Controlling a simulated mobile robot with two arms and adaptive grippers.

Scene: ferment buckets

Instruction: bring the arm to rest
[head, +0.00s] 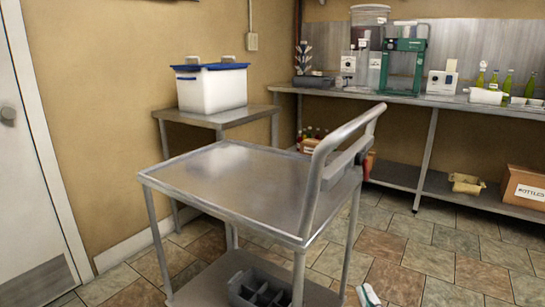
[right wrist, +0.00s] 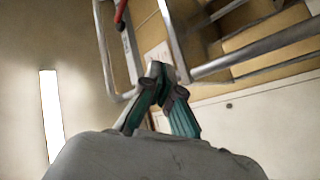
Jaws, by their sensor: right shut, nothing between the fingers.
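My right gripper (head: 368,295) shows at the bottom edge of the head view, only its white and teal tip, low in front of the tiled floor and right of the cart. In the right wrist view its two dark green fingers (right wrist: 158,72) meet at their tips; it is shut and empty. Nothing touches it that I can see. My left gripper is in neither view.
A steel cart (head: 225,185) with a raised handle stands close ahead, a grey divided crate (head: 258,292) on its lower shelf. Behind are a side table with a white blue-lidded bucket (head: 211,88) and a long bench (head: 400,98) with bottles. Tiled floor is open at right.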

